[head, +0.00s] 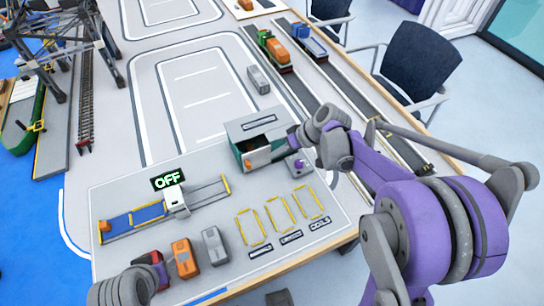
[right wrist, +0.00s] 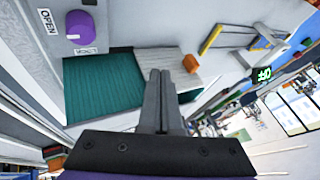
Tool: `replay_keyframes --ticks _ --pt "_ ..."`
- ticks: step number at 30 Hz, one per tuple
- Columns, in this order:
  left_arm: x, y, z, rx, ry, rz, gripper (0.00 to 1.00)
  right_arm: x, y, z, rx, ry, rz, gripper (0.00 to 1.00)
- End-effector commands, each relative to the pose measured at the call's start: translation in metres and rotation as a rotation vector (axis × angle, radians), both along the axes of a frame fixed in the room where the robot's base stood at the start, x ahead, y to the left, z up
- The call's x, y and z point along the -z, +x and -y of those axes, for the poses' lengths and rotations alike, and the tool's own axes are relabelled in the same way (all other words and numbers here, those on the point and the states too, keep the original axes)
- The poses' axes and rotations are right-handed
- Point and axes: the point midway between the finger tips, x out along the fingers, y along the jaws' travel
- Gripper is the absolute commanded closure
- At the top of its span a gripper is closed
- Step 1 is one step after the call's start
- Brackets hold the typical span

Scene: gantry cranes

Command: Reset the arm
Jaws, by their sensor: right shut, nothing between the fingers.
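My right gripper (right wrist: 160,75) is shut and empty in the right wrist view, its dark fingers over a teal-lined bin (right wrist: 95,85). In the head view my right arm reaches in from the right, its hand by the open grey box with teal interior (head: 243,155). An orange block (right wrist: 191,63) lies just beyond the fingertips. A purple knob (right wrist: 80,27) beside an OPEN label is at upper left; it also shows in the head view (head: 299,164). Part of my left arm shows at bottom left; its fingers cannot be made out.
A grey panel (head: 330,205) carries yellow outlined slots, a blue slider track (head: 145,217) and an OFF sign (head: 168,179). Toy trucks (head: 275,50) and chairs (head: 408,65) are farther back.

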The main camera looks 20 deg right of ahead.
Motion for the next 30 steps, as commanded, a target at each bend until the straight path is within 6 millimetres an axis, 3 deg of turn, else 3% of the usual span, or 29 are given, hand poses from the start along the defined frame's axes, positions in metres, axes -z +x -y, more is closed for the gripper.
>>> replay_keyframes --ticks 3,9,23,26,30 --pt "-0.003 0.001 0.000 0.000 0.000 0.001 0.50 -0.024 -0.010 0.015 0.003 0.000 0.001 1.00" --pt "-0.006 0.001 0.000 0.000 0.000 0.002 0.50 -0.049 -0.020 0.031 0.003 -0.001 0.000 1.00" --pt "-0.008 0.002 0.000 0.000 0.000 0.003 0.50 -0.060 -0.030 0.031 0.006 -0.011 -0.009 1.00" --pt "-0.012 0.002 0.000 0.000 0.000 0.005 0.50 -0.064 -0.047 0.019 0.026 -0.053 -0.033 1.00" --pt "-0.022 0.005 0.000 0.000 0.000 0.009 0.50 -0.071 -0.091 -0.004 0.088 -0.159 -0.071 1.00"
